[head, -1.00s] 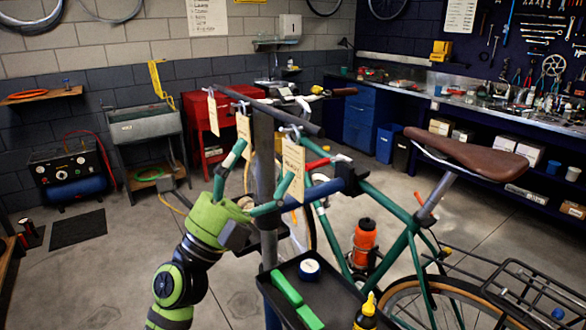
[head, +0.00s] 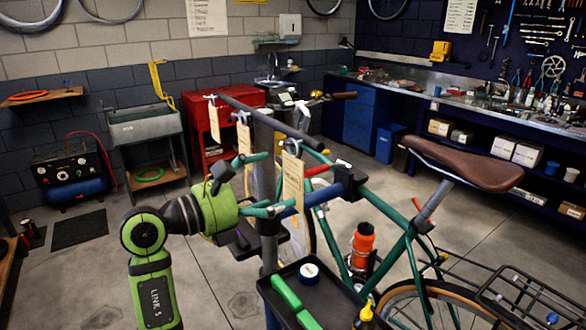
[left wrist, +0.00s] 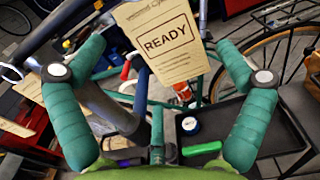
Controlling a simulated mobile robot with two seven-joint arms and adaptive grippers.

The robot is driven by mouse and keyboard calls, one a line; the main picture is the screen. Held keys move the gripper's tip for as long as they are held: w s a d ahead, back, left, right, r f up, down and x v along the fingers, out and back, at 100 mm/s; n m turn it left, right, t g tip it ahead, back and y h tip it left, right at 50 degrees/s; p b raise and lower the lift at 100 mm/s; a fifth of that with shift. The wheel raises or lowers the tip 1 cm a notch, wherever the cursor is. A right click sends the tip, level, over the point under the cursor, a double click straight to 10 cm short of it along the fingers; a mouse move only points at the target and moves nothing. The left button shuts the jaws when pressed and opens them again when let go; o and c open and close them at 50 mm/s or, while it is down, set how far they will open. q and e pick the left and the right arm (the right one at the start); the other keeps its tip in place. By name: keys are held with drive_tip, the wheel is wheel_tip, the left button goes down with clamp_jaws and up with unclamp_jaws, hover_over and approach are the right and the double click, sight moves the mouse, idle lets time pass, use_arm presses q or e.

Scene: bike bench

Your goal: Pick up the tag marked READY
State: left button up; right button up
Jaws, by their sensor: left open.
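The READY tag (left wrist: 168,42), a tan paper tag with boxed black lettering, hangs in the top middle of the left wrist view. In the head view it appears to be the nearest tag (head: 293,183) on the dark rail (head: 270,122); its lettering cannot be read there. My left gripper (head: 278,182) is open, its teal fingers level with this tag. In the left wrist view the fingers stand on either side of the tag, with nothing gripped. Two other tags, a middle one (head: 243,138) and a far one (head: 213,123), hang further along the rail. My right gripper is not in view.
A green bicycle with a brown saddle (head: 465,163) stands right behind the rail. A black tray (head: 335,298) with green-handled items and a round blue-white item sits below the gripper. A grey post (head: 264,160) stands close to the fingers. Open floor lies to the left.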

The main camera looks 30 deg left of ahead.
use_arm(q)
drive_tip(key=shift+r+p+x, duration=0.2)
drive_tip(key=shift+p+x, duration=0.15)
drive_tip(key=shift+x, duration=0.85)
drive_tip(key=shift+w+d+f, duration=0.15)
drive_tip(key=shift+w+d, duration=0.05)
drive_tip(key=c, duration=0.7)
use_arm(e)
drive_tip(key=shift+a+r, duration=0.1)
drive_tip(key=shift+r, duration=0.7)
